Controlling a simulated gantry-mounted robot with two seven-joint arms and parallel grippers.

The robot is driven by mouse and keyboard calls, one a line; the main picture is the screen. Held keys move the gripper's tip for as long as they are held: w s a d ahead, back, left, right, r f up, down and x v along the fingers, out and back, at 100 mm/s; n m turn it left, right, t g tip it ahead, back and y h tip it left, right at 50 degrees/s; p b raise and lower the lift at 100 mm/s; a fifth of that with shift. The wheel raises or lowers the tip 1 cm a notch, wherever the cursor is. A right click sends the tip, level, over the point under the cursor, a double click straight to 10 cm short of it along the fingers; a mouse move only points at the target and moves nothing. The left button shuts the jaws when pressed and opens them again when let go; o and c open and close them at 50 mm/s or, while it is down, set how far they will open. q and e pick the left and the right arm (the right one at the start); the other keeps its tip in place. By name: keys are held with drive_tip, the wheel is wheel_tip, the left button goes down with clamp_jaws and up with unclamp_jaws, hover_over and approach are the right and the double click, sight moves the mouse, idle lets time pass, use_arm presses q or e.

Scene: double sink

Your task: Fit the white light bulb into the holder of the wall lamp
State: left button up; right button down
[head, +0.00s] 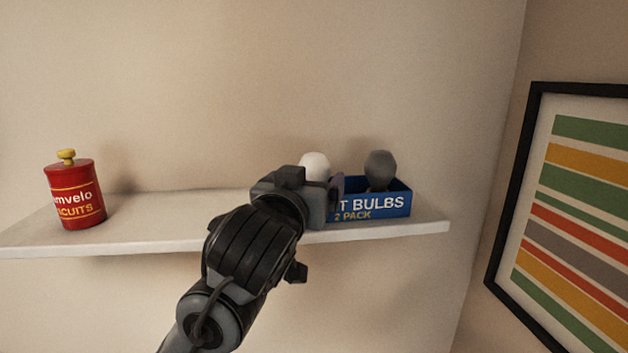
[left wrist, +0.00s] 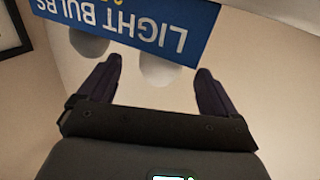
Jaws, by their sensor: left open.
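The white light bulb (head: 315,163) shows its round top at the left end of the blue box, partly hidden by my left gripper. My left gripper (head: 324,184) is open at this end of the box, in front of the bulb. In the left wrist view, which is upside down, a pale bulb (left wrist: 163,69) shows between the two spread fingers of the gripper (left wrist: 157,74), with gaps on both sides. The bulb's base is hidden. The wall lamp and its holder are not in view. My right gripper is not in view.
The blue light bulb box (head: 386,207) stands on a white wall shelf (head: 160,220) and holds a grey bulb (head: 379,166) on its right. A red biscuit tin (head: 75,197) stands at the shelf's left. Free shelf lies between. A framed striped picture (head: 570,220) hangs on the right wall.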

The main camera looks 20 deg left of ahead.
sight(314, 167)
use_arm(q)
drive_tip(key=shift+w+r, duration=0.2)
drive_tip(key=shift+w, duration=0.05)
drive_tip(key=w+p, duration=0.3)
drive_tip(key=shift+w+a+r, duration=0.35)
drive_tip(key=shift+r, duration=0.05)
drive_tip(key=shift+w+f, duration=0.15)
drive_tip(key=shift+w, duration=0.3)
drive_tip(key=shift+c, duration=0.4)
drive_tip(key=c, duration=0.7)
